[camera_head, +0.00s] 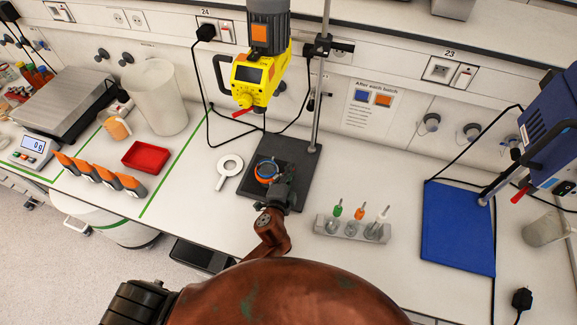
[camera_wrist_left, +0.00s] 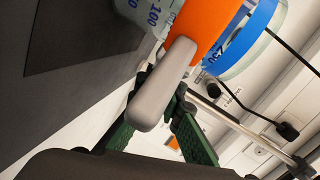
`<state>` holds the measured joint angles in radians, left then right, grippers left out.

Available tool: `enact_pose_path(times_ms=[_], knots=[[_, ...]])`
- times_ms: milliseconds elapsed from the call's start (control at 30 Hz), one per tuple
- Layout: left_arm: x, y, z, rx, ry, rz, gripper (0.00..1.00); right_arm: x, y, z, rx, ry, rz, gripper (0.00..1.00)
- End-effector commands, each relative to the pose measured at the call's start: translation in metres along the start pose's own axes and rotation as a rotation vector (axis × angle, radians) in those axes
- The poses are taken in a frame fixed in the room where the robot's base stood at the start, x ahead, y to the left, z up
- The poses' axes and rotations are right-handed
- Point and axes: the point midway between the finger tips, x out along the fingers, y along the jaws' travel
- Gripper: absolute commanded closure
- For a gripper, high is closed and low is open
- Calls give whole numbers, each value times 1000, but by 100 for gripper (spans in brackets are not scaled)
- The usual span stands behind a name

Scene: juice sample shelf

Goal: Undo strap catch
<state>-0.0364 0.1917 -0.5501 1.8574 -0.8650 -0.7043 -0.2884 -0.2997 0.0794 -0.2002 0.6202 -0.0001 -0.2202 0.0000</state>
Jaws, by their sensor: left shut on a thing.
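A clear beaker (camera_head: 266,171) with a blue band and an orange strap stands on a black base plate (camera_head: 292,150) below a yellow stirrer (camera_head: 254,75). In the left wrist view the orange strap (camera_wrist_left: 205,28) wraps the graduated beaker beside the blue band (camera_wrist_left: 247,38). A grey lever-like catch (camera_wrist_left: 160,92) sticks out from the strap. My left gripper (camera_head: 278,180) is at the beaker's near right side. Its green fingers (camera_wrist_left: 164,84) are shut on the grey catch, which partly hides them. My right gripper is not in view.
A stand pole (camera_head: 321,90) rises behind the beaker. A rack with several small flasks (camera_head: 352,229) stands to the right, near a blue mat (camera_head: 458,230). A white ring-shaped thing (camera_head: 229,168) lies left of the plate. A red tray (camera_head: 146,157) is farther left.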

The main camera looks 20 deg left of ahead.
Motion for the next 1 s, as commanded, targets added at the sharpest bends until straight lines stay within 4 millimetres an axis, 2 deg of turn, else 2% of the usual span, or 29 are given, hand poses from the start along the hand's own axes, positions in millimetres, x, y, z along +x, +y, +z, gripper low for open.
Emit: enact_pose_path(times_ms=[33,300,900,933,1000], knots=[[-2,-2,0,12,28,10,100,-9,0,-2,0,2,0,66],[-5,1,-3,42,154,41,100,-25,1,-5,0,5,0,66],[-6,4,-4,52,202,52,100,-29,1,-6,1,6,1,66],[-6,4,-4,52,202,52,93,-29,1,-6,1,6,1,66],[-6,4,-4,52,202,52,88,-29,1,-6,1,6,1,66]])
